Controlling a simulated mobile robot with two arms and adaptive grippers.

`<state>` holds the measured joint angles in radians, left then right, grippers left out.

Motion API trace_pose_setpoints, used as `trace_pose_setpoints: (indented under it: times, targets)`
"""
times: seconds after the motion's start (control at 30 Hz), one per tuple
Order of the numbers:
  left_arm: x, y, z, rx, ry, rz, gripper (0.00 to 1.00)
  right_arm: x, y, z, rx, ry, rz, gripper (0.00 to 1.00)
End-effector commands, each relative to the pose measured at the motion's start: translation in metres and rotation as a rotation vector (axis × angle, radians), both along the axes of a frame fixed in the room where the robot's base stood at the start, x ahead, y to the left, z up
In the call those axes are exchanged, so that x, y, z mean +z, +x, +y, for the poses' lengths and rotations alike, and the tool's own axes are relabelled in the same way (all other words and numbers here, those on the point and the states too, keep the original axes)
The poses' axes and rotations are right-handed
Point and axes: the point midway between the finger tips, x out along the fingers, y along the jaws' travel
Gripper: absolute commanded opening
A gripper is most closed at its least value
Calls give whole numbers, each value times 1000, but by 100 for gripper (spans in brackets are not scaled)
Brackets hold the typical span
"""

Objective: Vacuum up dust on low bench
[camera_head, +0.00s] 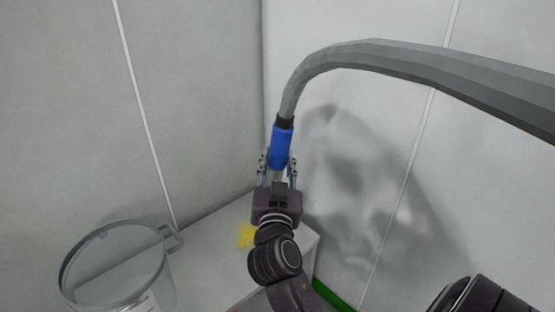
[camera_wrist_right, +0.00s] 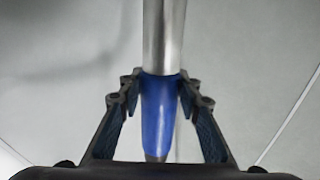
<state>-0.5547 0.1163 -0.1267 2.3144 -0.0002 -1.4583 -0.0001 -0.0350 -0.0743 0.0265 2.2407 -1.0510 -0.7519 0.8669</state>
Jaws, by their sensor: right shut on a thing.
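My right gripper (camera_head: 278,163) is shut on the blue grip (camera_head: 281,146) of a vacuum hose (camera_head: 395,58). The grey ribbed hose rises from the grip, bends over and leaves the head view at the right. In the right wrist view, the blue grip (camera_wrist_right: 158,115) sits between both fingers, with a silver metal tube (camera_wrist_right: 163,35) beyond it. Yellow dust (camera_head: 246,235) lies on the pale low bench (camera_head: 214,254), just left of my right wrist; my arm may hide part of it. The nozzle's tip is not clearly visible in the head view. My left gripper is not in view.
A clear round container (camera_head: 112,268) with a side handle stands at the lower left, near the bench. Pale wall panels meet in a corner behind the bench. A green strip (camera_head: 331,294) shows low at the bench's right side.

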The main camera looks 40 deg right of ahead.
Motion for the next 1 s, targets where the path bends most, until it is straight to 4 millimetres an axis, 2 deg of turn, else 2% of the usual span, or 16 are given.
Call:
trace_pose_setpoints:
  times: [0.27,0.8,1.0]
  targets:
    - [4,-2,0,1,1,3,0,2,16,1,1,-1,-6,0]
    - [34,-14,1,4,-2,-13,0,1,58,5,1,-2,-5,0]
    - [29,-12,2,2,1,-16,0,2,73,6,0,-1,-6,0]
